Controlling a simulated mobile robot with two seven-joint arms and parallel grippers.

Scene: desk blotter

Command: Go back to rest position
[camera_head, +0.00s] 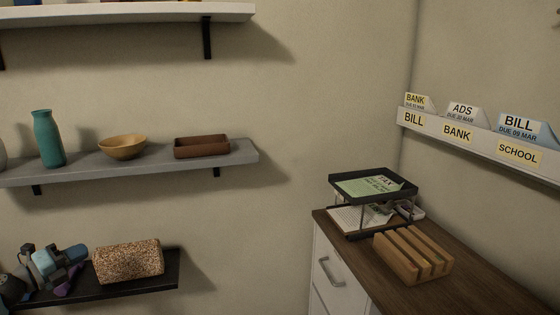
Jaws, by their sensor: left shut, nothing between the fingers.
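My left gripper (76,266) shows at the lower left, with blue-grey and purple parts. It is shut with nothing in it. It is in front of or beside the low black shelf (150,290), just left of a speckled brown block (128,261). I cannot tell whether it touches the shelf or the block. My right gripper is not in view.
A grey shelf (240,155) above holds a teal bottle (48,138), a wooden bowl (122,147) and a brown tray (202,147). A desk (470,290) at right bears a black paper tray (345,198) and a slatted wooden block (412,255). A wall rack (480,141) holds labelled cards.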

